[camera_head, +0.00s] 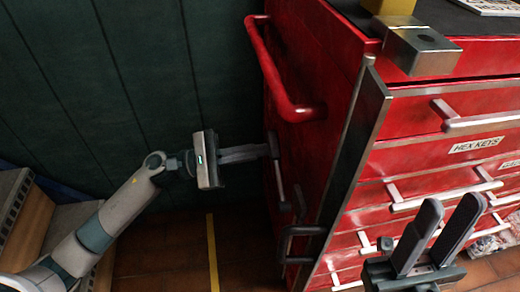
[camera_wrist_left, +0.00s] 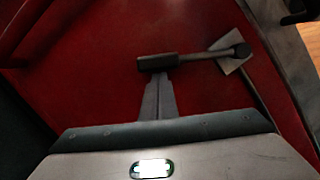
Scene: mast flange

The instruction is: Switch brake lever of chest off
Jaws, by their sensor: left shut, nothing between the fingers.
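The red tool chest (camera_head: 335,50) stands at the right in the head view. On its side is the brake lever, a dark bar with a thick grip (camera_wrist_left: 158,62) and a pivot on a pale metal plate (camera_wrist_left: 226,66). In the head view its grip is at my left fingertips and its rod (camera_head: 280,180) runs down from there. My left gripper (camera_head: 266,150) is shut and empty, its tips against or just short of the grip; contact cannot be told. It also shows in the left wrist view (camera_wrist_left: 158,84). My right gripper (camera_head: 450,207) is open and empty before the drawers.
A red push handle (camera_head: 270,65) juts from the chest side above the lever. Drawers with metal handles (camera_head: 440,200) face right, one labelled "HEX KEYS". A metal block (camera_head: 420,52) sits on top. A dark panelled wall (camera_head: 110,70) is at the left.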

